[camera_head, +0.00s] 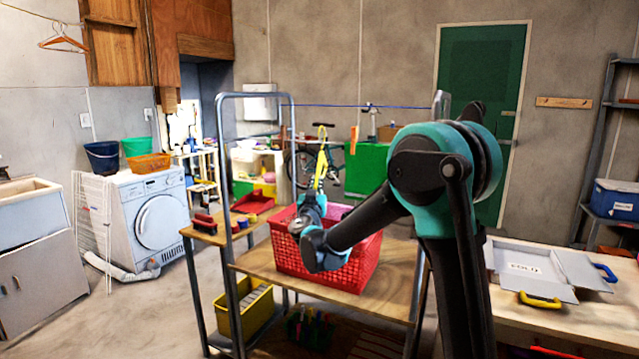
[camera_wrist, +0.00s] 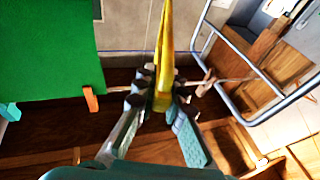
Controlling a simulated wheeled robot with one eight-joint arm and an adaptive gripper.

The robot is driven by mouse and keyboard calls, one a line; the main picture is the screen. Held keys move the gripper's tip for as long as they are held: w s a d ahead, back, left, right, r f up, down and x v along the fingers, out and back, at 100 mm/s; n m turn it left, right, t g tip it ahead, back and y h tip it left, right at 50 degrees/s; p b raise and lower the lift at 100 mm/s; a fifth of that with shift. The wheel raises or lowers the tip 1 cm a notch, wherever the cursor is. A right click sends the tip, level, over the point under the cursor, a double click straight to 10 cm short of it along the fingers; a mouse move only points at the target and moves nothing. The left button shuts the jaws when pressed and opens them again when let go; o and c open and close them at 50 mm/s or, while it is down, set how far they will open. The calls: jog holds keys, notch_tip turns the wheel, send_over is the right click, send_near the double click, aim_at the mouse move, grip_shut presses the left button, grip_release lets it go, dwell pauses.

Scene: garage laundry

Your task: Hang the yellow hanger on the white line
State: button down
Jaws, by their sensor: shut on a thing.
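The yellow hanger (camera_head: 321,164) stands up from my gripper (camera_head: 316,203) above the red basket in the head view. In the wrist view my gripper (camera_wrist: 161,101) is shut on the yellow hanger (camera_wrist: 164,48), which points up the picture between the fingertips. The fingers hide its lower part. A thin blue line (camera_head: 350,106) runs behind and above the hanger, from the metal frame to the right. A pale strand (camera_wrist: 236,79) reaches from near the fingers toward the frame in the wrist view. I cannot tell whether it is the white line, or whether the hanger touches any line.
The red basket (camera_head: 358,262) sits on the wooden cart under my arm. The cart's metal frame (camera_head: 221,150) rises left of my gripper. A green panel (camera_wrist: 45,55) fills the wrist view's upper left. An orange hanger (camera_head: 63,41) hangs from a cord at far left.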

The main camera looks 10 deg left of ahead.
jog(key=shift+s+a+f, duration=0.2)
jog(key=shift+s+f, duration=0.45)
jog(key=shift+f, duration=0.05)
jog(key=shift+s+a+f, duration=0.25)
jog(key=shift+s+f, duration=0.35)
jog(key=shift+f, duration=0.05)
jog(key=shift+s+a+f, duration=0.2)
jog(key=shift+s+f, duration=0.45)
jog(key=shift+f, duration=0.05)
jog(key=c, duration=1.5)
grip_release()
